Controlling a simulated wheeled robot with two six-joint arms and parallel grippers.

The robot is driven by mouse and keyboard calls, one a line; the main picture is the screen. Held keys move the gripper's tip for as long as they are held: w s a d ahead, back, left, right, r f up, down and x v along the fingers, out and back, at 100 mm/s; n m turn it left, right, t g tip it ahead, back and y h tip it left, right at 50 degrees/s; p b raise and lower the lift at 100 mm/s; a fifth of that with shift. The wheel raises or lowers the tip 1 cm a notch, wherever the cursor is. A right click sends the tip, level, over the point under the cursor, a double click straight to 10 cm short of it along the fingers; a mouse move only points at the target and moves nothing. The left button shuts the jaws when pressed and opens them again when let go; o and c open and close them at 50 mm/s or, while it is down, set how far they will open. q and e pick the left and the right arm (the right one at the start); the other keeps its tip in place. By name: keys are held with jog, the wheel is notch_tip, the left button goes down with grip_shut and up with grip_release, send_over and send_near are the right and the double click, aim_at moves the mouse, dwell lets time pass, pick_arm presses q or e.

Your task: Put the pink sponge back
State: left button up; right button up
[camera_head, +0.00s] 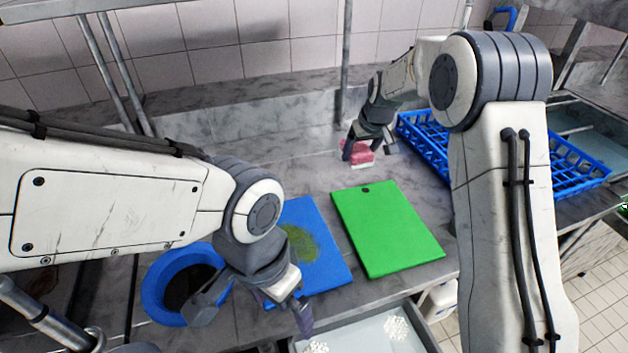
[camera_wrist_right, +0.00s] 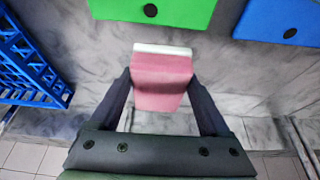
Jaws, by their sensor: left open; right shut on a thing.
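The pink sponge (camera_head: 358,150), with a white layer along one side, is at the back of the grey counter, behind the green board. My right gripper (camera_head: 366,143) is shut on it. In the right wrist view the sponge (camera_wrist_right: 162,80) sits between the two fingers of my right gripper (camera_wrist_right: 163,95). I cannot tell whether the sponge touches the counter. My left gripper (camera_head: 258,310) is open at the front, over the area between the blue bowl and the front edge of the blue board, with nothing seen in it.
A green board (camera_head: 388,230) and a blue board (camera_head: 325,270) with a greenish stain lie on the counter. A blue round container (camera_head: 158,285) stands at the left. A blue crate (camera_head: 425,140) is right of the sponge. A pale tray (camera_head: 365,335) is in front.

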jog(key=shift+w+a+r, duration=0.2)
jog(key=shift+w+a, duration=0.2)
jog(key=shift+a, duration=0.2)
jog(key=w+a+f+p, duration=0.1)
jog(key=a+f, duration=0.1)
jog(key=a, duration=0.1)
jog(key=w+a+f+p, duration=0.1)
jog(key=a+f, duration=0.1)
jog(key=a, duration=0.1)
jog(key=w+a+f+p, duration=0.1)
jog(key=a+f+p, duration=0.1)
jog(key=a, duration=0.2)
jog(key=shift+w+f, duration=0.2)
jog(key=shift+w, duration=0.2)
jog(key=shift+a+f, duration=0.15)
jog(key=shift+f, duration=0.05)
notch_tip(320, 180, down, 3)
jog(key=shift+f+p, duration=0.1)
jog(key=shift+p, duration=0.7)
jog(key=shift+w+f, duration=0.1)
jog(key=shift+f, duration=0.3)
